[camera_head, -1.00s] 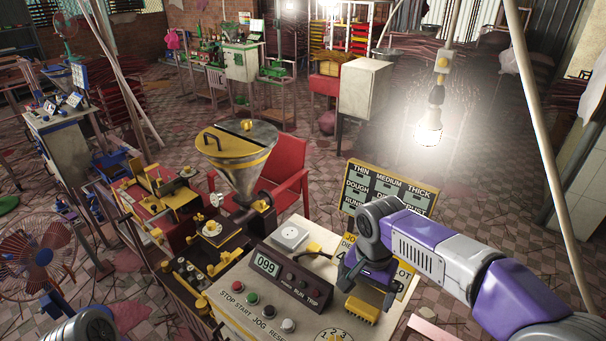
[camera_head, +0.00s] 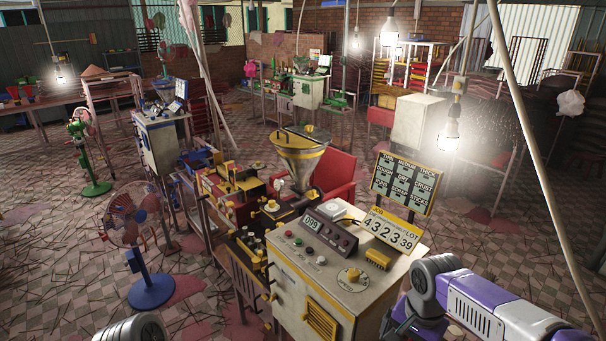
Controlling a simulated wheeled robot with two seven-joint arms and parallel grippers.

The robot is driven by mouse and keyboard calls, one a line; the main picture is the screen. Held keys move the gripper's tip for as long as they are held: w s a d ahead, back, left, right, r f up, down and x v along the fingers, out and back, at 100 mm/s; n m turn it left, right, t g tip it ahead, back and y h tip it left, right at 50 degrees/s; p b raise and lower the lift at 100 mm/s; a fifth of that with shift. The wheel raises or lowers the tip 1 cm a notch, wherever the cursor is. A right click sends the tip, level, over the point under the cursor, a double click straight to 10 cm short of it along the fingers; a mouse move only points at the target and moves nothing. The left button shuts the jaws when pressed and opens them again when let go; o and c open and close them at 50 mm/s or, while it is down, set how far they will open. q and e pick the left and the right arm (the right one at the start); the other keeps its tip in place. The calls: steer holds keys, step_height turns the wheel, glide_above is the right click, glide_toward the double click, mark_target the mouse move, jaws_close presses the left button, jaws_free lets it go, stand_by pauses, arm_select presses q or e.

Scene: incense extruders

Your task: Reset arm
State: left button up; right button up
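My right arm reaches in from the lower right. Its dark gripper (camera_head: 402,322) points down beside the right side of the control cabinet (camera_head: 345,318), apart from the buttons and cards on top as far as I can see. The fingers are small and dark, so their opening is unclear, and I see nothing held. Of my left arm only a grey rounded link shows at the bottom left edge; its gripper is out of view.
The cabinet carries a 099 display (camera_head: 312,222), a dial (camera_head: 353,276), a yellow number card (camera_head: 391,231) and a texture board (camera_head: 405,183). A blue-based fan (camera_head: 150,290) stands left.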

steer(key=w+a+f+n+y, duration=0.1)
steer(key=w+a+f+n, duration=0.3)
steer(key=f, duration=0.6)
arm_select(q)
steer(key=w+f+b, duration=0.2)
steer(key=shift+f, duration=0.4)
arm_select(e)
steer(key=s+a+f+y, duration=0.1)
steer(key=s+f, duration=0.3)
steer(key=f, duration=0.5)
steer(key=s+a+f+n+y, duration=0.1)
steer(key=s+a+f, duration=0.3)
steer(key=f, duration=0.5)
steer(key=s+a+f, duration=0.3)
steer(key=s+f, duration=0.2)
steer(key=f, duration=0.5)
steer(key=shift+s+n+y, duration=0.3)
steer(key=shift+n+y, duration=0.1)
